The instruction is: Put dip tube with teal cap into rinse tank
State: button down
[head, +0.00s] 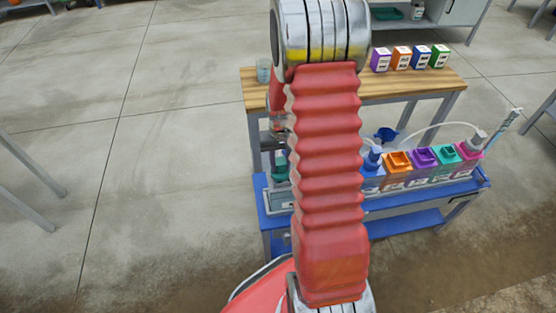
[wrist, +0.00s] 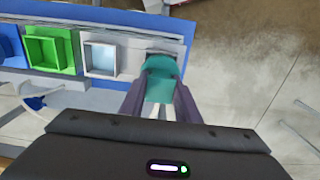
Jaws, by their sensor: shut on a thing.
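My gripper (wrist: 160,101) is shut on the teal cap (wrist: 160,80) of the dip tube, with one finger on each side of it. In the head view the teal cap (head: 281,168) shows just left of my arm, above the left end of the blue skid. Most of the tube is hidden; whether its lower end is inside anything, I cannot tell. A pale open square tank (wrist: 103,58) stands left of the cap in the wrist view. No readable label shows which tank is the rinse tank.
A green open tank (wrist: 50,52) stands left of the pale one. On the blue skid (head: 415,197), orange (head: 398,163), purple (head: 424,160), teal (head: 447,156) and pink (head: 469,150) containers stand in a row. Small cartons stand on the wooden bench (head: 420,83) behind. Open floor lies left.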

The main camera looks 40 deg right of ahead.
jog(key=shift+f, duration=0.4)
jog(key=c, duration=1.3)
grip_release()
jog(key=shift+o, duration=0.2)
jog(key=shift+r, duration=0.15)
notch_tip(320, 180, up, 13)
jog(key=shift+r, duration=0.2)
